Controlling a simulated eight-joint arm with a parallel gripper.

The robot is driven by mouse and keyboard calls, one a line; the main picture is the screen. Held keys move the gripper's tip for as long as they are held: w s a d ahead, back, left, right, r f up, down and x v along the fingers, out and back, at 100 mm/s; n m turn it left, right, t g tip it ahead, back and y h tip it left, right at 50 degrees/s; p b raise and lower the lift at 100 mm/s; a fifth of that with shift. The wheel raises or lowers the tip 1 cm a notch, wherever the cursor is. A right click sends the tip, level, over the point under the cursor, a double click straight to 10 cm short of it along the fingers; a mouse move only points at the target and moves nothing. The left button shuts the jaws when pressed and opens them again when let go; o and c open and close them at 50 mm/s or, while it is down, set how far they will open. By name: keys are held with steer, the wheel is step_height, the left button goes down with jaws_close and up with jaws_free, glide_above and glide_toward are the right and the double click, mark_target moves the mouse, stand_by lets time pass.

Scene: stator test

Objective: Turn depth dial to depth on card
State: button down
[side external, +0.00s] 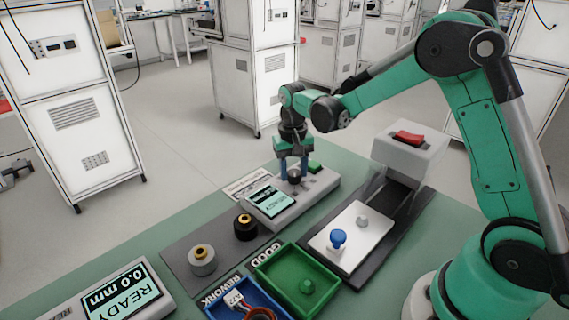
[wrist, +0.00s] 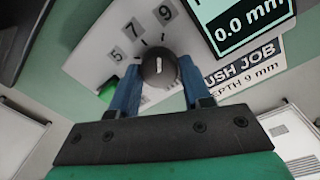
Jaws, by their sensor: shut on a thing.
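My gripper (side external: 293,174) is shut on the dark round depth dial (wrist: 159,67), one blue finger on each side of it. In the wrist view the dial's white mark points nearly straight up, toward the 9 or just beside it. The numbers 5, 7 and 9 are printed around it on a light panel (wrist: 98,45). The card (wrist: 243,70) reads "RUSH JOB" and "DEPTH 9 mm"; its first letter is partly hidden. The unit's display (wrist: 236,18) reads 0.0 mm. In the side view the dial (side external: 294,178) is largely between the fingers.
A green button (side external: 315,167) is close to the gripper. A black-and-gold part (side external: 245,226) and a grey one (side external: 202,260) stand on a dark mat. Green GOOD (side external: 262,274) and blue REWORK trays are in front. A press with a red switch (side external: 408,137) stands right.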

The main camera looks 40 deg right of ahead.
mark_target(293, 172)
steer(key=shift+m, duration=0.6)
steer(key=shift+c, duration=1.9)
jaws_free()
steer(key=shift+a+r, duration=0.1)
steer(key=shift+r, duration=2.7)
steer(key=shift+w, duration=0.1)
